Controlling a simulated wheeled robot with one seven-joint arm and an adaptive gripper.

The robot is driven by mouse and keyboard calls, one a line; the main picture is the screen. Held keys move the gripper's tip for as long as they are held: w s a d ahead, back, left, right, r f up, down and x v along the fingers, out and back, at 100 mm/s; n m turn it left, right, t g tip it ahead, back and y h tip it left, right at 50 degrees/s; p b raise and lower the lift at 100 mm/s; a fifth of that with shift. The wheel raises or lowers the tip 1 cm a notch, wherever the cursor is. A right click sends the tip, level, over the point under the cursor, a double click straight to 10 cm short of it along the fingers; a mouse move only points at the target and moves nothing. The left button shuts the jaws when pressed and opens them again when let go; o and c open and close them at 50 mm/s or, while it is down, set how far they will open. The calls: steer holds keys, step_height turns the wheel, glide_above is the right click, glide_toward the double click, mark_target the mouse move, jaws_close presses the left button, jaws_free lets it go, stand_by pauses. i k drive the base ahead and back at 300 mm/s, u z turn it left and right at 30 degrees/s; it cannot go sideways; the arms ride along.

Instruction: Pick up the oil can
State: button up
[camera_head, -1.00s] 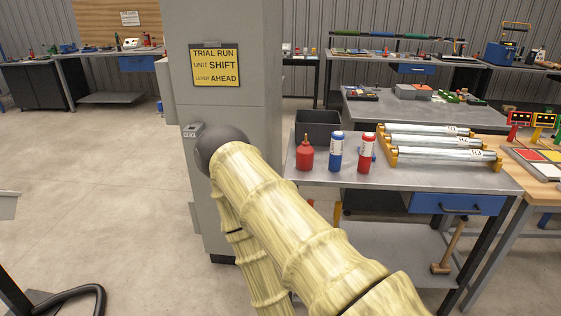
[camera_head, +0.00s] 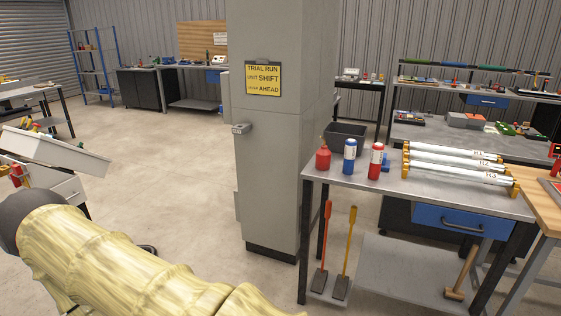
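A small red can with a narrow spout, which looks like the oil can (camera_head: 323,158), stands upright at the left end of a grey metal workbench (camera_head: 350,178). A blue bottle (camera_head: 350,156) with a white label and a red bottle (camera_head: 376,160) with a white label stand just right of it. My arm, in a pale ribbed cover, crosses the lower left of the picture, well away from the can. My gripper does not show.
A grey pillar (camera_head: 275,170) with a yellow sign (camera_head: 263,80) stands left of the bench. Silver rolls (camera_head: 455,163) lie on the bench's right. A dark bin (camera_head: 345,136) is behind the can. A white tray (camera_head: 55,150) is at left. The floor between is clear.

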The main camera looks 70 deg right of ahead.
mark_target(323, 160)
steer(key=z, duration=0.4)
steer(key=i, duration=2.1)
steer(key=z, duration=1.2)
steer(key=i, duration=0.95)
steer(key=z, duration=1.7)
steer(key=i, duration=0.5)
steer(key=z, duration=0.4)
